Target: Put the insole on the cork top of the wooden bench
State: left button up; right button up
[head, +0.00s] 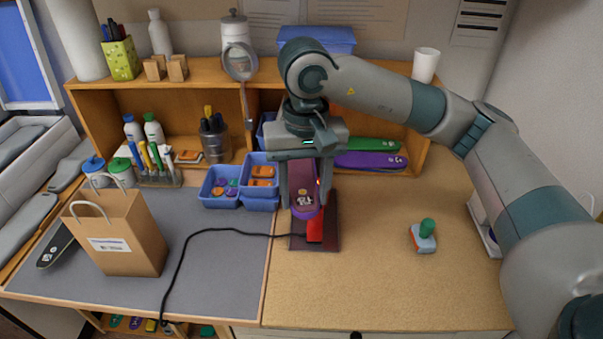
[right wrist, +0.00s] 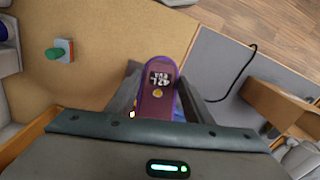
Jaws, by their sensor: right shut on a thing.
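The purple insole (head: 305,207), with a dark reddish face and a printed size label, is between the fingers of my right gripper (head: 304,196). The gripper points down and is shut on it. In the right wrist view the insole (right wrist: 157,92) sticks out past the fingers, its label reading 42L. In the head view it is in front of a dark plate with a red part (head: 315,230); I cannot tell whether they touch. The cork top (head: 385,275) of the wooden bench is bare to the right and front. My left gripper is not in view.
A brush-like block with a green knob (head: 424,237) stands on the cork. Blue bins (head: 220,190) and a paper bag (head: 125,235) are on the left, with a black cable (head: 215,231) across the grey mat (head: 220,265). Green and purple insoles (head: 370,160) lie in the shelf.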

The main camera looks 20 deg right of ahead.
aim_at(308, 196)
jog(key=f+n, duration=0.2)
jog(key=d+f, duration=0.1)
jog(key=f, duration=0.1)
jog(key=shift+w+n, duration=0.3)
jog(key=shift+n, duration=0.1)
notch_tip(308, 196, down, 6)
jog(key=b, duration=0.6)
jog(key=shift+f, duration=0.2)
jog(key=shift+a+r, duration=0.1)
jog(key=shift+r, duration=0.05)
